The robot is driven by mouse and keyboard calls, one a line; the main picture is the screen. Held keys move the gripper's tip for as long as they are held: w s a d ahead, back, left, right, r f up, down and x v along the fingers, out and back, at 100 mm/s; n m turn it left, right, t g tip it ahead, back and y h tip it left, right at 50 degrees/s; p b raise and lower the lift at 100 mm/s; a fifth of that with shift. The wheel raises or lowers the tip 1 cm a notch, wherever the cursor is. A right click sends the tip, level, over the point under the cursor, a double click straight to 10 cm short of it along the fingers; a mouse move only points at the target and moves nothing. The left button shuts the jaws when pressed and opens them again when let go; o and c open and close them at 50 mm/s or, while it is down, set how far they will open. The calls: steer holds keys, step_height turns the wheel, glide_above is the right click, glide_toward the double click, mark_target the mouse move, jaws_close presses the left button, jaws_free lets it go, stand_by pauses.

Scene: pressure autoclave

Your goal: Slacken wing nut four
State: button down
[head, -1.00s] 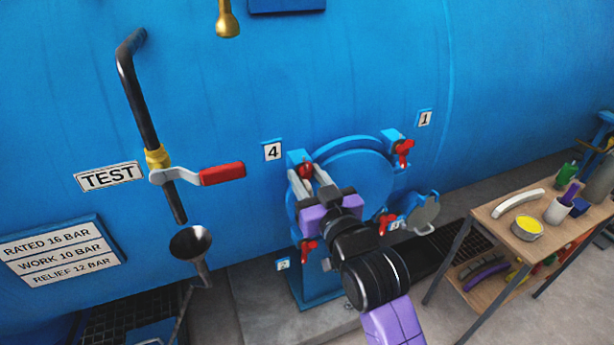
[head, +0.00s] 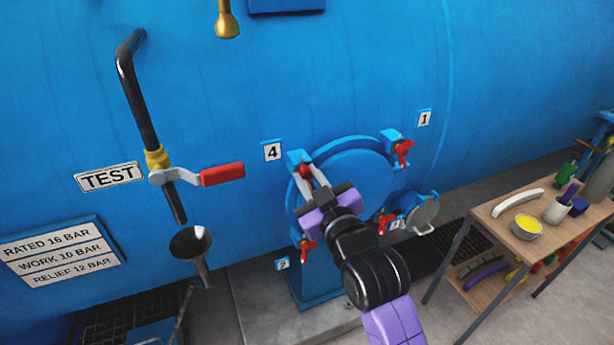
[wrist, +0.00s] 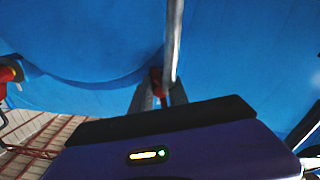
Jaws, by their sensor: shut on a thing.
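Wing nut four is the red nut (head: 305,170) at the upper left of the round blue door (head: 352,180), below the label plate "4" (head: 272,152). My gripper (head: 311,181) reaches it from the lower right in the head view, its fingers closed on the red nut. In the wrist view the nut (wrist: 155,82) shows as a small red patch between the fingertips, beside a grey rod (wrist: 173,40). The fingers and gripper body hide most of the nut.
Other red wing nuts sit at the upper right (head: 403,148), lower right (head: 386,222) and lower left (head: 306,246) of the door. A red-handled test valve (head: 222,174) is to the left. A wooden trolley (head: 497,228) with tools stands right.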

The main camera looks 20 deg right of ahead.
steer(key=n, duration=0.6)
steer(key=shift+d+n, duration=0.15)
steer(key=shift+n, duration=0.15)
steer(key=n, duration=0.6)
steer(key=shift+r+b, duration=0.2)
steer(key=shift+b, duration=0.15)
steer(key=n+b, duration=0.1)
steer(key=n, duration=0.5)
steer(key=shift+r+n, duration=0.1)
steer(key=shift+n, duration=0.3)
steer(key=n+b, duration=0.1)
steer(key=n, duration=0.5)
steer(key=shift+r, duration=0.1)
steer(key=shift+n, duration=0.4)
steer(key=c, duration=1.3)
jaws_free()
steer(key=shift+r, duration=0.1)
